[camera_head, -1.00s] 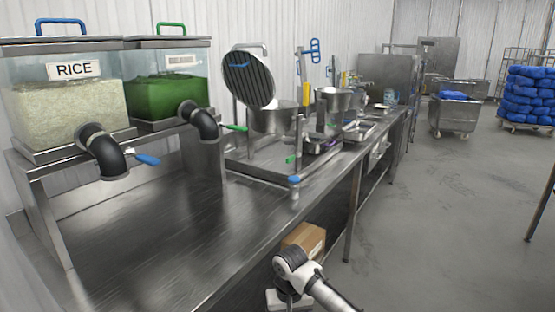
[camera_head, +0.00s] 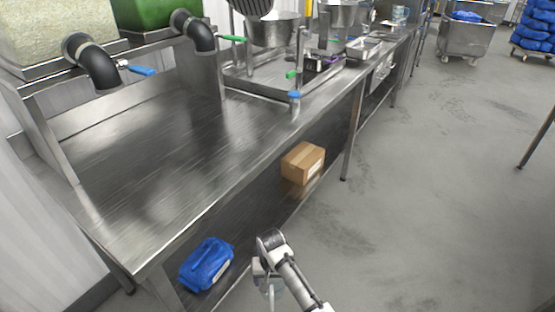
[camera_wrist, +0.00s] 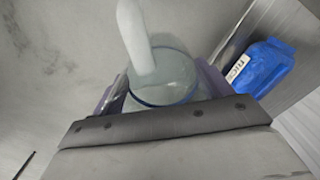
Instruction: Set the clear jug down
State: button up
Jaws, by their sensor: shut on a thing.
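The clear jug (camera_wrist: 178,72) is in my gripper (camera_wrist: 160,90); the wrist view shows its round blue-tinted rim and a pale handle between the two fingers. In the head view only a small pale part of the jug (camera_head: 275,288) shows at the bottom, beside my wrist. My gripper is shut on it and holds it over the floor side of the steel table (camera_head: 150,190), low and off the tabletop. The jug's base and whatever is under it are hidden.
The tabletop front is bare. On the lower shelf lie a blue bag (camera_head: 207,264), also in the wrist view (camera_wrist: 262,68), and a cardboard box (camera_head: 302,162). Black spouts (camera_head: 92,62) with a blue lever overhang the back. Grey floor (camera_head: 420,220) is open at right.

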aim_at(277, 288)
jog(key=shift+w+a+r, duration=0.65)
jog(key=shift+w, duration=0.15)
jog(key=s+d+f, duration=0.2)
jog(key=s, duration=0.1)
jog(key=s+d+f, duration=0.1)
jog(key=shift+s+f, duration=0.15)
jog(key=shift+s, duration=0.05)
jog(key=shift+d, duration=0.15)
